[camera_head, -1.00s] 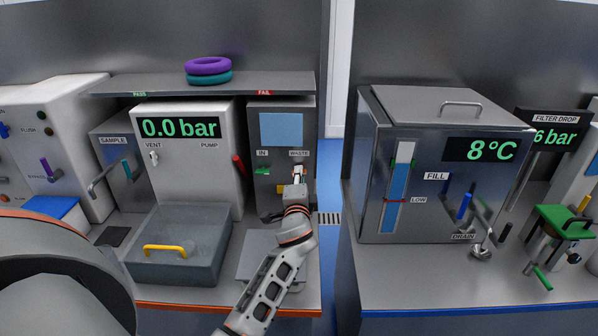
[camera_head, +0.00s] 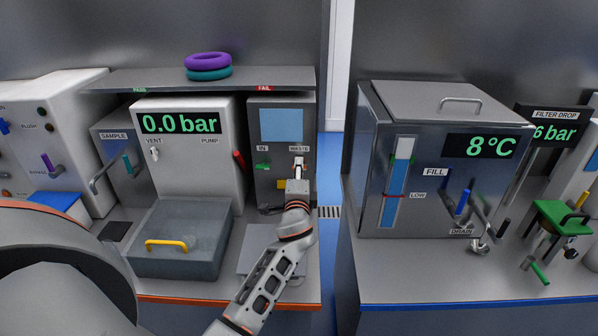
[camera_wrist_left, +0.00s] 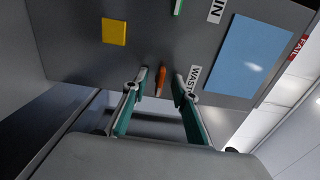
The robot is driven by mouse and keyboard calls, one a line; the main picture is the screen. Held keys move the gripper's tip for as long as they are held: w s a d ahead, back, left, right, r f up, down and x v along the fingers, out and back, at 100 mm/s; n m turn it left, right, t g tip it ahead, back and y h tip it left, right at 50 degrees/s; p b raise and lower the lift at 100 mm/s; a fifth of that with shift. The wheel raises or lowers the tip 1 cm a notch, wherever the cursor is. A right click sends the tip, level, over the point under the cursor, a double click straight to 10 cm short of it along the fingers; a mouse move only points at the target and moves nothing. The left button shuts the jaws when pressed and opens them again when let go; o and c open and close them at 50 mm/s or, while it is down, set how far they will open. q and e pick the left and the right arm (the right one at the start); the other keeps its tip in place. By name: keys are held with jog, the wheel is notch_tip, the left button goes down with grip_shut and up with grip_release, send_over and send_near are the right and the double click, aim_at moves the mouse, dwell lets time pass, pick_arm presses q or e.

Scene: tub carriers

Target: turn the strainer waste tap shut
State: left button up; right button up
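The strainer cabinet (camera_head: 281,107) has a blue window, a green IN tap (camera_head: 263,166) and a WASTE label (camera_head: 298,149). My left gripper (camera_wrist_left: 161,84) is open, with one teal-padded finger on each side of this handle. Gaps show between the handle and both fingers. In the head view, my left gripper (camera_head: 299,164) is in front of the cabinet below the WASTE label and mostly hides the tap. My right gripper is not in view.
A yellow square (camera_wrist_left: 114,31) is on the cabinet face. The pump unit (camera_head: 190,158) with a red handle (camera_head: 238,160) stands to the left. A shelf (camera_head: 130,81) with two rings (camera_head: 208,63) is above. A floor gap separates the right-hand tank (camera_head: 440,180).

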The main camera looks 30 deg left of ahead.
pick_arm(q)
jog(key=shift+d, duration=0.1)
jog(key=v, duration=1.2)
dwell(0.4)
